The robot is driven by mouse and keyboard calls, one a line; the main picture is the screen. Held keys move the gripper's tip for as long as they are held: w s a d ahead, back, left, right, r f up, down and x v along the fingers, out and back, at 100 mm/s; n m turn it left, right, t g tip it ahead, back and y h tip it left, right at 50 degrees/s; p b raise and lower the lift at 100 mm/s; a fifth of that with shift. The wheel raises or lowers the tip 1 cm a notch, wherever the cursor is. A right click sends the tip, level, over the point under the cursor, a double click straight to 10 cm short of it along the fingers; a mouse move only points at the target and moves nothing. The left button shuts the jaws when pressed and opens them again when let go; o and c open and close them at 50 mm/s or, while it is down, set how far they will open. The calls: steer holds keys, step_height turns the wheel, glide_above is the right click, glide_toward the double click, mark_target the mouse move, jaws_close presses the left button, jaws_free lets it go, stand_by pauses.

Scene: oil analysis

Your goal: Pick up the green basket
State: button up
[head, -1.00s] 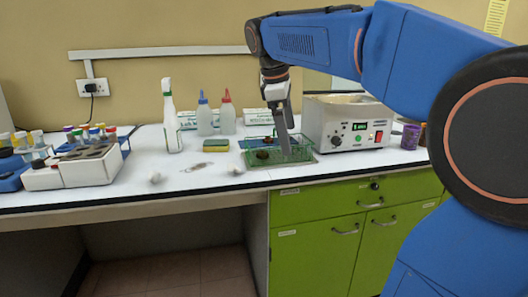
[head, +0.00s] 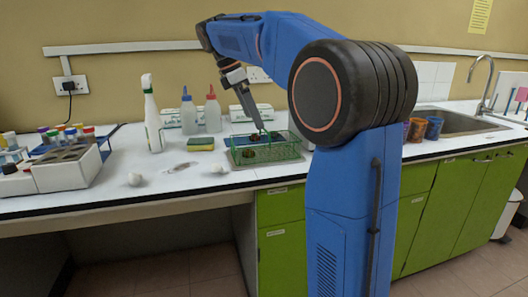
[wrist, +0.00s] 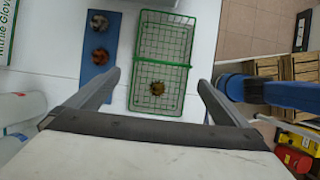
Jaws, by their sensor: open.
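The green wire basket (head: 290,153) sits on the white bench in the head view, upright, with a brownish lump (head: 248,153) in it. In the wrist view the basket (wrist: 189,55) lies ahead of the jaws, with a green bar across its middle and the lump (wrist: 157,89) inside its near half. My gripper (head: 262,129) points down at the basket's back side in the head view. In the wrist view my gripper (wrist: 159,79) is open and empty, one finger on each side of the basket's near half. I cannot tell whether the fingers touch it.
In the head view, a sponge (head: 200,144), bottles (head: 188,113) and a spray bottle (head: 152,118) stand to the left. A sink (head: 450,122) is at right.

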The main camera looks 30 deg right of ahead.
mark_target(265, 144)
steer(key=x, duration=1.1)
steer(key=shift+s+d+f, duration=0.1)
steer(key=shift+s+f, duration=0.1)
steer(key=shift+f, duration=0.1)
steer(key=shift+c, duration=0.3)
steer(key=c, duration=0.8)
